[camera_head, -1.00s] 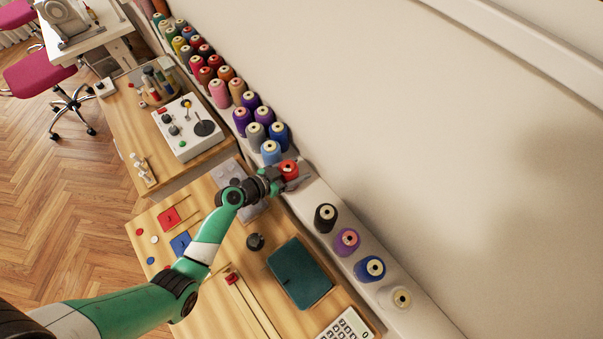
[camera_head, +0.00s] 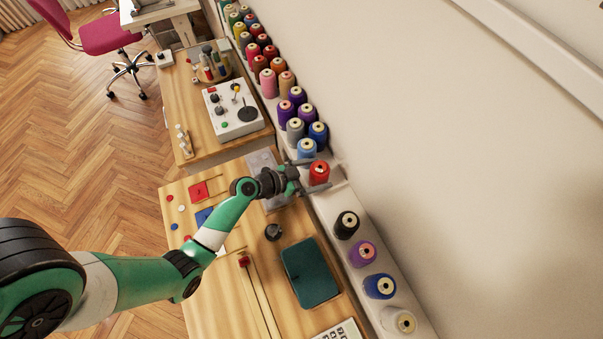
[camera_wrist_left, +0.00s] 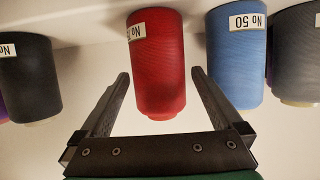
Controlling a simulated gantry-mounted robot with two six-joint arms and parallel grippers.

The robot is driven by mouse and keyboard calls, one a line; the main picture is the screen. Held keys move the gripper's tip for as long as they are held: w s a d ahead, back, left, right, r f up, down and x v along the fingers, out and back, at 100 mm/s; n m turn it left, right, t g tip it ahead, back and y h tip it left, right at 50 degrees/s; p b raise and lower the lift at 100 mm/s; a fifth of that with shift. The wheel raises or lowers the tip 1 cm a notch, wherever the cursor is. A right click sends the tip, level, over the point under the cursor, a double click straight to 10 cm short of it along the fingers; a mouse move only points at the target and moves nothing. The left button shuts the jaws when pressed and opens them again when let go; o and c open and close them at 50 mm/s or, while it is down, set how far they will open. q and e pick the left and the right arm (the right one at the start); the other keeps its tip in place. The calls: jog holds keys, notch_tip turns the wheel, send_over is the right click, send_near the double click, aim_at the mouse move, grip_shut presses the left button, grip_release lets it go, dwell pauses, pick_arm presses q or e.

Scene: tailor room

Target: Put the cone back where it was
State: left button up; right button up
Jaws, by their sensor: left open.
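The red thread cone (camera_head: 319,173) stands upright on the white wall ledge (camera_head: 333,201), at the near end of the row, close to a light blue cone (camera_head: 307,148). My left gripper (camera_head: 312,176) is open, with one finger on each side of the red cone. In the left wrist view, the red cone (camera_wrist_left: 158,60) shows between the spread fingers (camera_wrist_left: 160,76), with a visible gap on both sides. The blue cone (camera_wrist_left: 236,55) is just beyond the right finger there. My right gripper is not in view.
Black (camera_head: 346,225), purple (camera_head: 362,253), blue (camera_head: 380,286) and white (camera_head: 399,321) cones stand along the ledge towards the front. A bare stretch of ledge lies between the red and black cones. A teal box (camera_head: 311,273) and small black item (camera_head: 273,231) are on the table.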

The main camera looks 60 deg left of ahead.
aim_at(311, 175)
pick_arm(q)
jog(key=p+v, duration=0.1)
jog(key=v, duration=0.7)
jog(key=shift+r, duration=0.1)
